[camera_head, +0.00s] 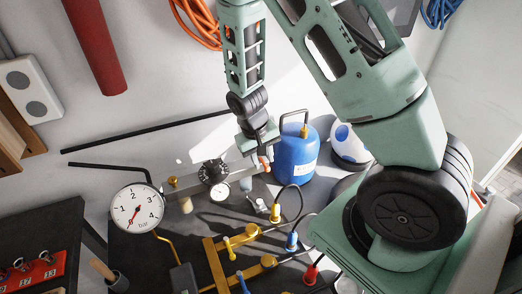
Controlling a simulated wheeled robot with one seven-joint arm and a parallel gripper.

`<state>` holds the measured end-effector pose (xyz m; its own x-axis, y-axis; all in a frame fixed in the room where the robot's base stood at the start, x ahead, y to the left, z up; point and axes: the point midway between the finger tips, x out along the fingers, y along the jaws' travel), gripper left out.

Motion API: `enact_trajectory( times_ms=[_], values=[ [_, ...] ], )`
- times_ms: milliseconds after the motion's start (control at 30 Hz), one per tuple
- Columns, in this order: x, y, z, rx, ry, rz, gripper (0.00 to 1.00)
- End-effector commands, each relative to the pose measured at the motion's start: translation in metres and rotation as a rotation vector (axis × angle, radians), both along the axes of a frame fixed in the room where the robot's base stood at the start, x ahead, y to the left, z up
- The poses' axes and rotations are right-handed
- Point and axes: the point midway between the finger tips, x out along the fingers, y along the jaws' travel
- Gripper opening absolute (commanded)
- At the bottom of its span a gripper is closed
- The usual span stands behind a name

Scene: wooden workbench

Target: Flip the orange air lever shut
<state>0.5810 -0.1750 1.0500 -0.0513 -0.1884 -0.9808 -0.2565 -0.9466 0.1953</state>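A small orange piece (265,163), which looks like the air lever, shows at the right end of a grey metal bar on the bench. My gripper (261,148) is directly above it, pointing down, very close to it or touching it. The fingers are small and partly hidden, so I cannot tell whether they are open or shut, or whether they hold the lever. The lever's exact angle is also hard to see. A round white pressure gauge (138,208) with a red needle stands at the left of the bar. A black round dial (213,172) sits midway along it.
A blue tank (294,160) stands just right of my gripper, with a white and blue round object (350,144) beyond. Yellow pipework (216,262) with yellow, blue and red fittings and black hoses fills the front. A red rack (34,272) is at lower left.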

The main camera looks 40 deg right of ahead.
Motion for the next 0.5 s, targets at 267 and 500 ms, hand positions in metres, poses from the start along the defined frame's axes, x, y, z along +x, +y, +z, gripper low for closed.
enact_trajectory(
  times_ms=[267,500],
  values=[
    [0.003,0.006,0.028,0.001,-0.006,0.002,0.31],
    [0.006,0.016,0.076,0.002,-0.008,0.004,0.31]
  ],
)
